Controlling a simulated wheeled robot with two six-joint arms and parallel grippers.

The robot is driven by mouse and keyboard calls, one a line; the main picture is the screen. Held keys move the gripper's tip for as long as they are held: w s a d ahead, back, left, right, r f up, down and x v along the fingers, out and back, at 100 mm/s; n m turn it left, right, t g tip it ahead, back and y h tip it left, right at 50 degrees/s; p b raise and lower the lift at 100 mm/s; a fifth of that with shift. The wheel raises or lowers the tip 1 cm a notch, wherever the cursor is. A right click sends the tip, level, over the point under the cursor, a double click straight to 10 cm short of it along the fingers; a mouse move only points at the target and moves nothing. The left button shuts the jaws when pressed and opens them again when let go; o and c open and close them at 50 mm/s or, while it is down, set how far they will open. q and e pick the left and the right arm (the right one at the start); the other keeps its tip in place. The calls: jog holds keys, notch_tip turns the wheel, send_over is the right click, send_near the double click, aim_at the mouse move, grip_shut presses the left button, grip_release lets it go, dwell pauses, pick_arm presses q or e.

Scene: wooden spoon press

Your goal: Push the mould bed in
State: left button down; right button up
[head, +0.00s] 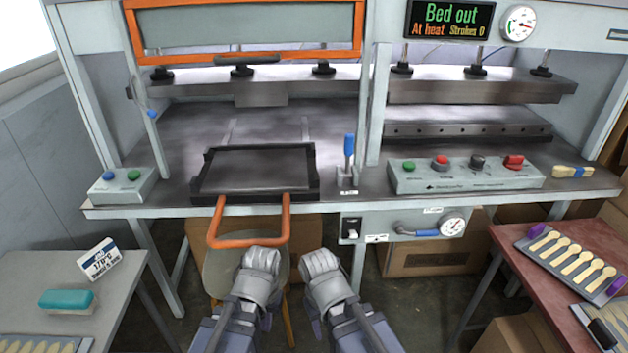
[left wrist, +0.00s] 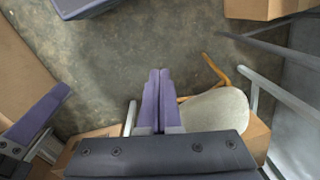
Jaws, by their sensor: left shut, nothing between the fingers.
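The mould bed (head: 255,170) is a dark flat tray with a raised black rim, at the front of the left press bay in the head view. Its front edge lies near the table's front edge. Its orange U-shaped handle (head: 213,226) sticks out over the edge toward me. The display (head: 451,20) reads "Bed out", "At heat", "Strokes 0". My left gripper (head: 262,262) is just below and right of the handle, not holding it. Its purple fingers (left wrist: 158,80) are shut and empty in the left wrist view.
An orange-framed guard (head: 245,54) is raised above the bay. A blue-topped lever (head: 349,150) stands right of the bed, and a two-button box (head: 122,186) left. A stool (head: 220,270) is under the handle. Side tables with spoon trays (head: 570,262) flank me.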

aim_at(313, 193)
pick_arm(q)
jog(key=w+a+r+t+p, duration=0.1)
jog(key=w+a+r+p, duration=0.1)
jog(key=r+p, duration=0.65)
jog(key=w+a+r+h+p, duration=0.1)
jog(key=w+a+r+p, duration=0.1)
jog(key=r+p, duration=0.6)
jog(key=w+a+r+t+p, duration=0.1)
jog(key=w+a+r+p, duration=0.1)
jog(key=r+p, duration=0.6)
jog(key=w+d+r+m+t+h, duration=0.2)
jog(key=w+d+m, duration=0.2)
jog(key=d+m, duration=0.3)
jog(key=w+d+r+m+t+h+b, duration=0.1)
jog(key=w+d+r+m+h, duration=0.1)
jog(key=d+m, duration=0.5)
jog(key=shift+w+d+r+t, duration=0.4)
jog(key=shift+w+d+r, duration=0.1)
jog(key=shift+w, duration=0.45)
jog(key=shift+f, duration=0.1)
jog(key=b+x, duration=0.2)
jog(key=x, duration=0.1)
jog(key=w+r+b+x, duration=0.1)
jog(key=b+x, duration=0.2)
jog(key=x, duration=0.1)
jog(key=w+b+x, duration=0.1)
jog(key=b+x, duration=0.2)
jog(key=x, duration=0.1)
jog(key=shift+w, duration=0.75)
